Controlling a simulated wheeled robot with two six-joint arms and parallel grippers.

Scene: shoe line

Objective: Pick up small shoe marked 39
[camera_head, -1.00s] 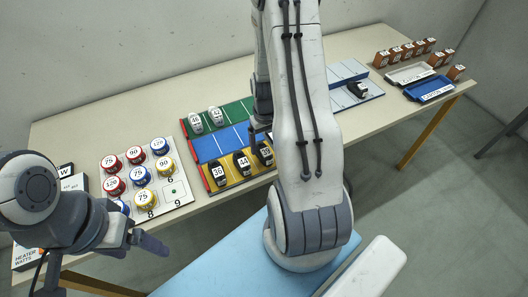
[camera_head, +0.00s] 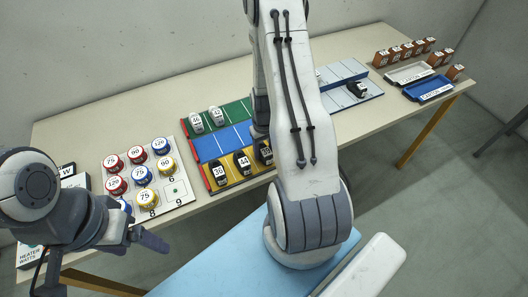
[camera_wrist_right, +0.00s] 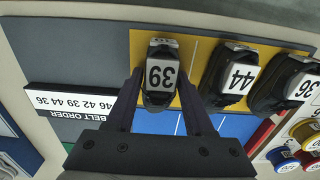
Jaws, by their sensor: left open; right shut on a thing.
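The small black shoe marked 39 (camera_wrist_right: 162,77) sits on the yellow strip in the right wrist view, with its white number label facing the camera. My right gripper (camera_wrist_right: 160,100) has one finger on each side of it and is shut on it. In the head view the shoe (camera_head: 264,153) is partly hidden behind my right arm. The shoe appears to be still on or very near the board; I cannot tell whether there is a gap. My left gripper (camera_head: 152,240) is open and empty at the lower left, away from the shoes.
Black shoes marked 44 (camera_wrist_right: 235,75) and 36 (camera_wrist_right: 290,85) stand beside it on the yellow strip. Two light shoes (camera_head: 205,119) stand on the green strip. Another black shoe (camera_head: 357,89) is on the grey board at right.

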